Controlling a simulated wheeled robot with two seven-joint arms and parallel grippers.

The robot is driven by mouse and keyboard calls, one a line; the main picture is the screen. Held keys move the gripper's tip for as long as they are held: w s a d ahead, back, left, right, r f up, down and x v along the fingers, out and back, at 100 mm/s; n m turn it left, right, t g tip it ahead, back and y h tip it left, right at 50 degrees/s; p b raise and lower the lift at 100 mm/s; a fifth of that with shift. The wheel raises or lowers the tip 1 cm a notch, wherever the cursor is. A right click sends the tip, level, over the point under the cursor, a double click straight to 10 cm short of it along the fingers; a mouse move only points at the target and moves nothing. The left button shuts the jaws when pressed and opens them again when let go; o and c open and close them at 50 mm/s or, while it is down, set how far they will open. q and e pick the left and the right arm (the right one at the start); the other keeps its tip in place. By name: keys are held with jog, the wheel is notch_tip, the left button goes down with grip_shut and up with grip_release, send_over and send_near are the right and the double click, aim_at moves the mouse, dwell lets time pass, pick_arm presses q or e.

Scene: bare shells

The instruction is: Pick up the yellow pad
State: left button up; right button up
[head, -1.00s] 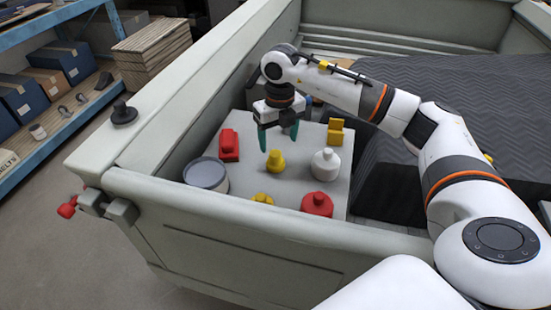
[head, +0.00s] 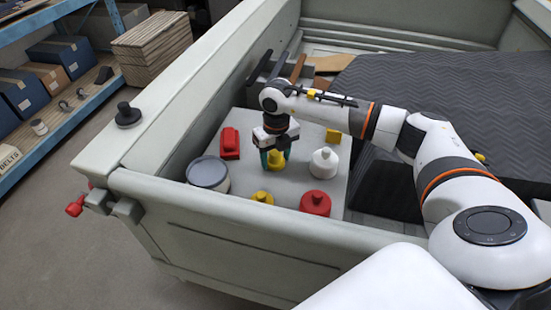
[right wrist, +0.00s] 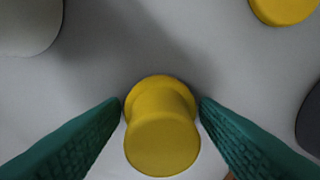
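A yellow knob-shaped piece with a round base (head: 276,166) stands upright on the light grey surface. My right gripper (head: 275,156) is open above it, its green fingers on either side. In the right wrist view, the yellow piece (right wrist: 162,135) sits between the two fingers (right wrist: 160,102), with narrow gaps at its sides. Another yellow piece (head: 262,198) is nearer the front wall, and a yellow block (head: 333,136) is at the back right. I cannot tell for sure which one is called the pad. My left gripper is not in view.
A red block (head: 229,143), a grey round tin (head: 208,174), a white bottle-like piece (head: 323,164) and a red round piece (head: 315,203) stand around it. Pale walls (head: 225,215) enclose the area. A dark ridged mat (head: 430,90) lies to the right.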

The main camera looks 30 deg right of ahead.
aim_at(276, 151)
jog(key=c, duration=0.7)
notch_tip(276, 151, up, 9)
jog(key=shift+r+b, duration=0.15)
jog(key=shift+b, duration=1.1)
jog(key=shift+r, duration=0.45)
jog(key=o, duration=0.4)
jog(key=shift+c, duration=1.2)
